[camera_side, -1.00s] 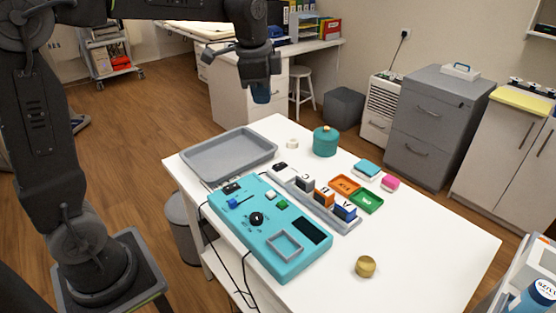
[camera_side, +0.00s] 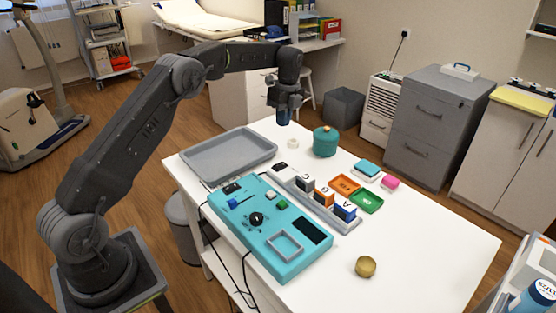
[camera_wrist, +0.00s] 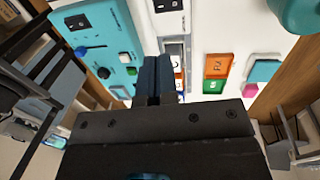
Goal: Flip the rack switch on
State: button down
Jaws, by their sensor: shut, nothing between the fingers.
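A grey rack (camera_side: 348,226) holds several lettered blocks on the white table. At its far left end is a white piece with a black rocker switch (camera_side: 279,167). It also shows at the top of the wrist view as a white plate with a black rocker (camera_wrist: 167,5); its on or off position is too small to tell. My gripper (camera_side: 284,120) is shut and empty, its blue fingers pointing down above the table's far edge, apart from the rack. In the wrist view the closed fingers (camera_wrist: 153,72) cover part of the rack.
A teal panel (camera_side: 262,262) with a black rocker, blue lever, buttons and knob lies left of the rack. A grey tray (camera_side: 228,169), teal lidded pot (camera_side: 325,142), orange and green trays (camera_side: 366,201) and a brass knob (camera_side: 365,266) are around it. The front right is clear.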

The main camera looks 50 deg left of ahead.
aim_at(280, 165)
jog(key=shift+f, duration=0.1)
jog(key=f, duration=0.4)
jog(key=s+f, duration=0.1)
jog(key=f, duration=0.4)
jog(key=s+f, duration=0.1)
jog(key=f, duration=0.3)
jog(key=shift+f, duration=0.35)
jog(key=shift+s+f, duration=0.2)
jog(key=shift+f, duration=0.25)
jog(key=shift+w, duration=0.15)
jog(key=shift+w+r, duration=0.2)
jog(key=shift+w, duration=0.45)
jog(key=shift+r, duration=0.1)
